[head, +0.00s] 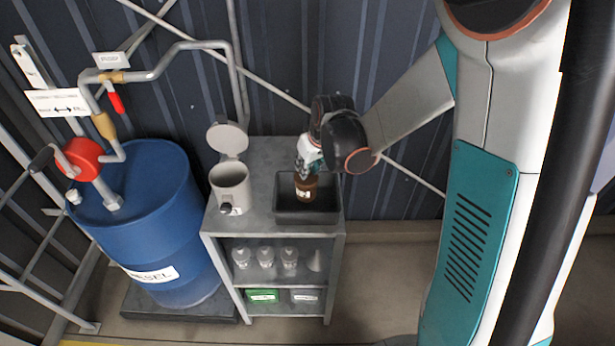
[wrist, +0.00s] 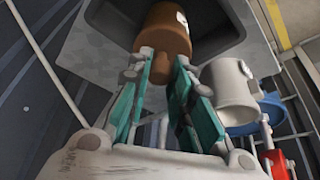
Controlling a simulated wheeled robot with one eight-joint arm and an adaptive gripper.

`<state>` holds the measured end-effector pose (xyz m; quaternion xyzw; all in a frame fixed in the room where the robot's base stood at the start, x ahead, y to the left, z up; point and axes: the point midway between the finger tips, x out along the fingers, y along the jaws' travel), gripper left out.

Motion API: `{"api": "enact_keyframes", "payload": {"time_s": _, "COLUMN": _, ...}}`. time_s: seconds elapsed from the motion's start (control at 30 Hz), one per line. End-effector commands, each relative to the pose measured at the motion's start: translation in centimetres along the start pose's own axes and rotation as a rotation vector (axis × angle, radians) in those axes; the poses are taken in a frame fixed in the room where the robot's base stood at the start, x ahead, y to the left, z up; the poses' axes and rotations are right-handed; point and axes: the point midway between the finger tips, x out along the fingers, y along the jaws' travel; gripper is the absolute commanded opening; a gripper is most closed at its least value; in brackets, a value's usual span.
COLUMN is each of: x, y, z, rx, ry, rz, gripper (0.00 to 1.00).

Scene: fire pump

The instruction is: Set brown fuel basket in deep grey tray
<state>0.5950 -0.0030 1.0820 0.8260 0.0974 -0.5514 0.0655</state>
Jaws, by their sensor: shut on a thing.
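The brown fuel basket (head: 306,190) is a small brown cylinder with a white label. It is upright in the head view, over the deep grey tray (head: 318,217) on the shelf top; whether its base touches the tray floor I cannot tell. My gripper (head: 307,166) is above the basket and shut on its top stem. In the wrist view the teal fingers of my gripper (wrist: 160,90) close around the stem of the basket (wrist: 164,35), with the dark tray (wrist: 228,50) behind it.
A grey canister (head: 230,185) with its lid raised stands left of the tray, and also shows in the wrist view (wrist: 228,92). A blue drum (head: 150,220) with a red hand pump (head: 78,157) is at the left. Clear jars (head: 266,257) sit on the shelf below.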

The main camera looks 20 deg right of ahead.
Motion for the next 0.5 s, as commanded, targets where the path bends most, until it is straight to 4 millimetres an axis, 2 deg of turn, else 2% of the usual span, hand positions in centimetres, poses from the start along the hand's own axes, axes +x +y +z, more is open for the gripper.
{"api": "enact_keyframes", "payload": {"time_s": 0.17, "x": 1.2, "y": 0.0, "z": 0.5, "rx": 0.0, "ry": 0.0, "rz": 0.0, "gripper": 0.0}}
{"api": "enact_keyframes", "payload": {"time_s": 0.33, "x": 3.4, "y": 0.0, "z": 1.4, "rx": 0.0, "ry": 0.0, "rz": 0.0, "gripper": 0.0}}
{"api": "enact_keyframes", "payload": {"time_s": 0.5, "x": 3.6, "y": 0.0, "z": 1.6, "rx": 0.0, "ry": 0.0, "rz": 0.0, "gripper": 0.0}}
